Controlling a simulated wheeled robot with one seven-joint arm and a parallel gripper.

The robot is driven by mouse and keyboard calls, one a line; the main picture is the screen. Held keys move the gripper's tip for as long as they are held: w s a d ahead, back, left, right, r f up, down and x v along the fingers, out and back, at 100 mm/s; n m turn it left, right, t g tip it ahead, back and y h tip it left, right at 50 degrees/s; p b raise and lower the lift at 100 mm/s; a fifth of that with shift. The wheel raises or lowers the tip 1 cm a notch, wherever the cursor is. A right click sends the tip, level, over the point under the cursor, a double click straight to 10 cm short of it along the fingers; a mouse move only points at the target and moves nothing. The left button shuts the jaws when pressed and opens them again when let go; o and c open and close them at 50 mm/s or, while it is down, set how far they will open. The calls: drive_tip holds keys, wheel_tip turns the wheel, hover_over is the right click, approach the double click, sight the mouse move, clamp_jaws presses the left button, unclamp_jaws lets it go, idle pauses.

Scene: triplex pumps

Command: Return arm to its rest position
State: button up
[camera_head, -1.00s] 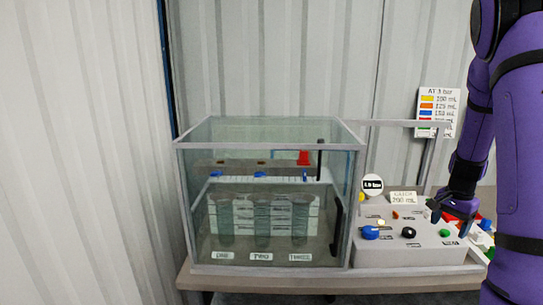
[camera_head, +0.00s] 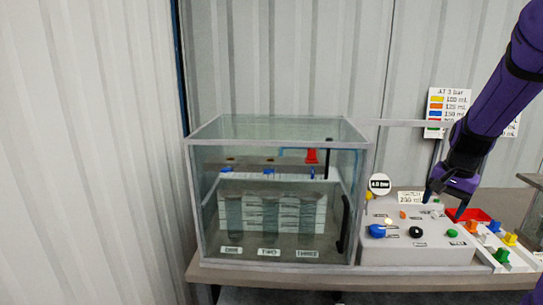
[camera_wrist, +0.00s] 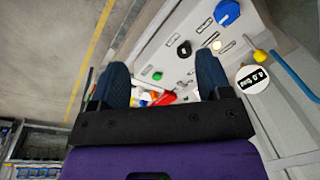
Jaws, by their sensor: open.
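My purple arm comes in from the upper right in the head view. My gripper (camera_head: 444,208) is open and points down over the right back part of the grey control box (camera_head: 400,254). In the wrist view my gripper's two dark blue fingers (camera_wrist: 162,78) are spread apart with nothing held between them. The control box also shows in the wrist view (camera_wrist: 190,20), with a blue knob (camera_wrist: 227,12), a black knob (camera_wrist: 184,49) and a green button (camera_wrist: 157,76).
A glass tank (camera_head: 280,190) with labelled tubes stands left of the box on the table (camera_head: 290,274). A tray (camera_head: 488,252) of coloured knobs and a red bin (camera_head: 478,215) are on the right.

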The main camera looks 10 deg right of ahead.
drive_tip(key=s+a+r+n+t, duration=0.2)
drive_tip(key=s+a+r+n, duration=0.45)
drive_tip(key=a+r, duration=0.6)
drive_tip(key=s+a+r+n+t, duration=0.1)
drive_tip(key=s+a+n, duration=0.3)
drive_tip(key=s+a, duration=0.5)
drive_tip(key=s, duration=0.3)
drive_tip(key=shift+s+r+t, duration=0.25)
drive_tip(key=shift+t, duration=0.15)
drive_tip(key=shift+n, duration=0.25)
idle(2.1)
